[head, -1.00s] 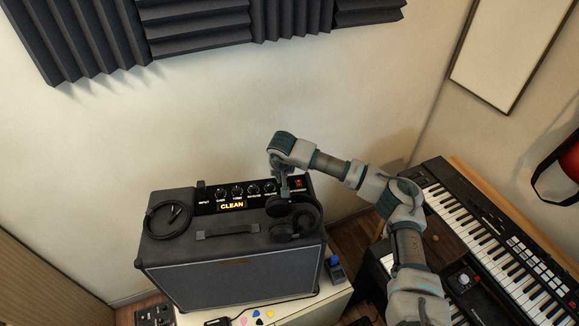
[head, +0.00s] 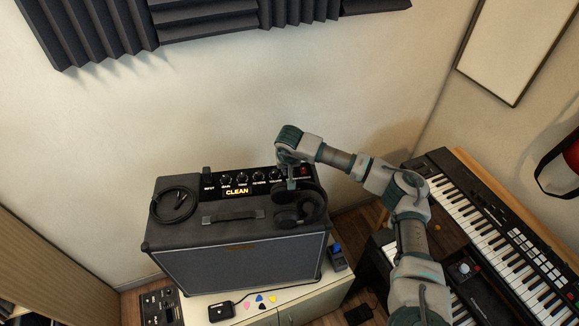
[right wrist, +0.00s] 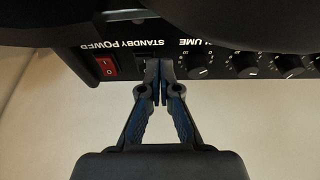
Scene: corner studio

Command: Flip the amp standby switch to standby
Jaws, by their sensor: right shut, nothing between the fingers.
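The black amp (head: 240,262) stands on a pale cabinet, its control panel (head: 209,195) along the top rear with a lit "CLEAN" display. My right gripper (head: 291,186) is at the panel's right end in the head view. In the right wrist view the gripper (right wrist: 159,76) is shut and empty, its tips at the panel just below the "STANDBY" label. The standby switch (right wrist: 147,55) is mostly hidden behind the tips; its position cannot be told. The red power switch (right wrist: 108,68) is beside it, left of the tips. My left gripper is out of view.
Headphones (head: 288,215) lie on the amp top just in front of the gripper, and a coiled cable (head: 174,205) lies at its left. The volume knob (right wrist: 201,72) is right of the tips. A keyboard (head: 500,235) stands at the right.

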